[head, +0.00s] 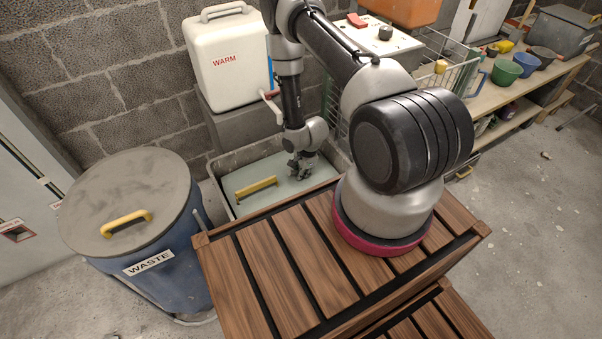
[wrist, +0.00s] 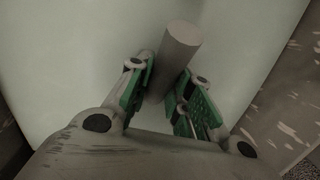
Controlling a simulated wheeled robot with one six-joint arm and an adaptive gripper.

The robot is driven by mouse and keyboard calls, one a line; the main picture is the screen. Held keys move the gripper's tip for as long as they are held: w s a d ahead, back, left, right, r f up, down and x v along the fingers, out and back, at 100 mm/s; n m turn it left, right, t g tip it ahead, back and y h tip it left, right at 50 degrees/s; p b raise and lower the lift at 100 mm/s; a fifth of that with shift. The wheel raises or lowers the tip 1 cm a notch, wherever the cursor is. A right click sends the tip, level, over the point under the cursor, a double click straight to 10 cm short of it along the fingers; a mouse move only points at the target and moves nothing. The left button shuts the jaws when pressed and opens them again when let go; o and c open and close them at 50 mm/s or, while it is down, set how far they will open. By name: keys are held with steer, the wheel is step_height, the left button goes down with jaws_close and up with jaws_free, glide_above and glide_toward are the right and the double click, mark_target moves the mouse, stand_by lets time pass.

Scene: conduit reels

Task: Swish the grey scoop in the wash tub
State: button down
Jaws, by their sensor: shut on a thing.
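The wash tub (head: 228,203) stands on the floor against the block wall in the head view. A smooth pale grey-green surface lies inside its rim; I cannot tell if it is water or a cover. A yellow handle (head: 256,189) shows on that surface. My gripper (head: 300,170) is over the tub's right part, pointing down. In the wrist view, my gripper (wrist: 163,100) is shut on a plain grey cylinder, seemingly the handle of the grey scoop (wrist: 178,50), between its green pads. The scoop's bowl does not show. In the head view the scoop is too small to make out.
A white WARM container (head: 228,62) with a red-handled tap stands behind the tub on a grey block. A blue WASTE barrel (head: 165,250) stands left of the tub. A slatted wooden top (head: 265,275) lies in front. A wire basket (head: 450,72) and shelf are at the right.

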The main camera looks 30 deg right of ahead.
steer(key=shift+s, duration=0.1)
stand_by(5.0)
step_height(320, 180, up, 18)
steer(key=shift+r, duration=0.2)
stand_by(0.8)
steer(key=shift+f, duration=0.1)
stand_by(0.5)
